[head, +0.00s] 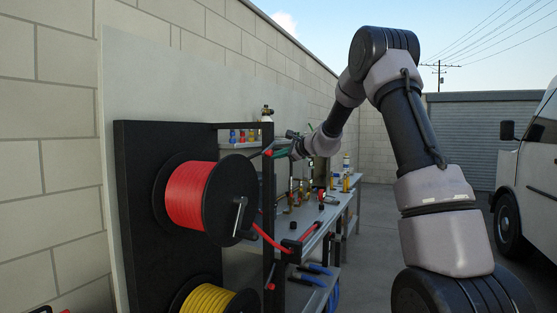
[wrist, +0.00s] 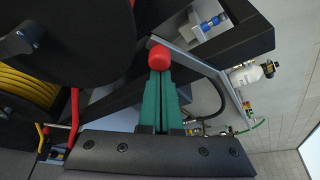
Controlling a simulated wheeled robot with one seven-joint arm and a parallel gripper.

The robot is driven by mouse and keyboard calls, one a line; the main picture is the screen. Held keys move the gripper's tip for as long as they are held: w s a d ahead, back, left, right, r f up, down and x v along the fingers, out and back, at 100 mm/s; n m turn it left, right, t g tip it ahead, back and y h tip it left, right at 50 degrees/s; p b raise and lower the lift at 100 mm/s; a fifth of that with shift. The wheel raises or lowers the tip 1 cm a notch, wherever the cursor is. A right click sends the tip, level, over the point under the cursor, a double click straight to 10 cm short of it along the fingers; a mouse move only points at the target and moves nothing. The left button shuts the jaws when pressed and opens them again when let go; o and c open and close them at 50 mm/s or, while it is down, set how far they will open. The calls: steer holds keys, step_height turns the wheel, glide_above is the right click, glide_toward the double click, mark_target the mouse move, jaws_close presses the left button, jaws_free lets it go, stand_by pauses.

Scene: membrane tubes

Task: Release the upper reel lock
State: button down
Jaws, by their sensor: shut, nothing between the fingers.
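The upper reel (head: 192,195) carries red tubing and sits on a black stand. A red knob (head: 268,153), which looks like the upper reel lock, is on the stand's front post above and right of this reel. In the wrist view the red knob (wrist: 158,55) is right at the tips of my gripper (wrist: 160,76). The green fingers are together, with nothing seen between them. Whether they touch the knob I cannot tell. In the head view my gripper (head: 279,150) reaches to the knob from the right.
A lower reel (head: 212,299) holds yellow tubing, with another red knob (head: 270,287) beside it. A workbench (head: 328,222) with brass fittings and bottles stands behind the stand. A white van (head: 530,185) is at the right. Open paving lies between bench and van.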

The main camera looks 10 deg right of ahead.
steer(key=shift+s+a+r+m+g, duration=0.1)
steer(key=shift+s+r+m+g, duration=0.1)
steer(key=shift+r, duration=0.3)
steer(key=shift+s+a+r+m+g, duration=0.1)
steer(key=shift+a+r+m+g, duration=0.1)
steer(key=shift+r, duration=0.25)
steer(key=shift+s+a+r+m+g, duration=0.1)
steer(key=shift+s+r+m, duration=0.1)
steer(key=shift+r, duration=0.4)
steer(key=shift+d, duration=0.1)
step_height(320, 180, down, 4)
steer(key=w+d, duration=0.1)
steer(key=w, duration=0.1)
steer(key=v, duration=1)
steer(key=shift+d+r, duration=0.3)
steer(key=shift+d, duration=0.05)
